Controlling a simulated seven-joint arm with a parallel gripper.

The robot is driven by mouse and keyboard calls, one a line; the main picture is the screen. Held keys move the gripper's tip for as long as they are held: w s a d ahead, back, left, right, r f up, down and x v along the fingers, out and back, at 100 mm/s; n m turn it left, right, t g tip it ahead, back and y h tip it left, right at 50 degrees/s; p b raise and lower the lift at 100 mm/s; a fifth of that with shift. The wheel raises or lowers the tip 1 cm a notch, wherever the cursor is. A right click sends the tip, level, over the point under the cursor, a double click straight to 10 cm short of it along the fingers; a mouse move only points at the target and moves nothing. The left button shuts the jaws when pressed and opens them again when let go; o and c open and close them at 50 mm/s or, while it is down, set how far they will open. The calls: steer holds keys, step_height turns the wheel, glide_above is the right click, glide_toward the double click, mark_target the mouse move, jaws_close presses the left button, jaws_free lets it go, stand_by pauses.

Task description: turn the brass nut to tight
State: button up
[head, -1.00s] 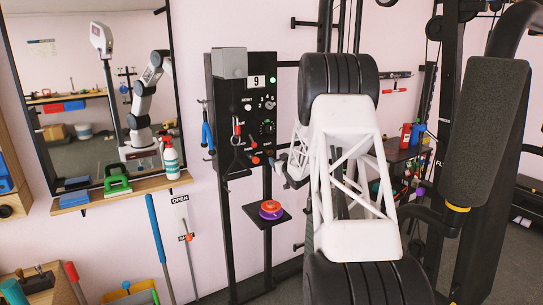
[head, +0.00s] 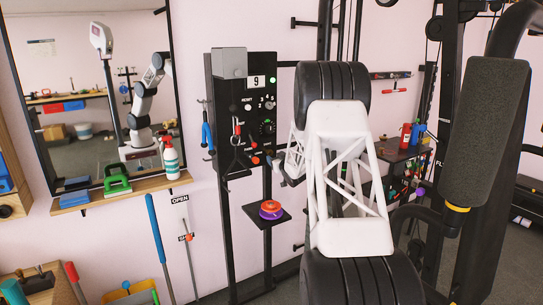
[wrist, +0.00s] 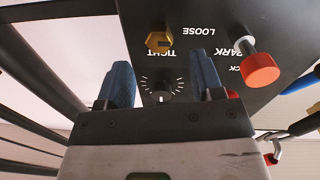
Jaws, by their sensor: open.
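The brass nut (wrist: 159,40) is on a black panel (wrist: 220,75) at the upper middle of the wrist view. It sits near the upside-down word TIGHT, with LOOSE to its right. My gripper (wrist: 162,72) is open, its two blue fingers apart with nothing held between them. The nut appears beyond the fingertips, in line with the gap; touching cannot be confirmed. In the head view, my gripper (head: 281,172) is in front of the lower right of the panel (head: 226,120), partly hidden by my arm. I cannot make out the nut there.
A red-ended knob (wrist: 260,68) sticks out right of the nut, by the word PARK. A dark dial (wrist: 160,92) with white ticks lies between the fingers in the wrist view.

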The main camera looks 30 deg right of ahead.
mark_target(271, 154)
steer(key=shift+w+d, duration=0.2)
steer(key=shift+w, duration=2.25)
steer(key=c, duration=0.9)
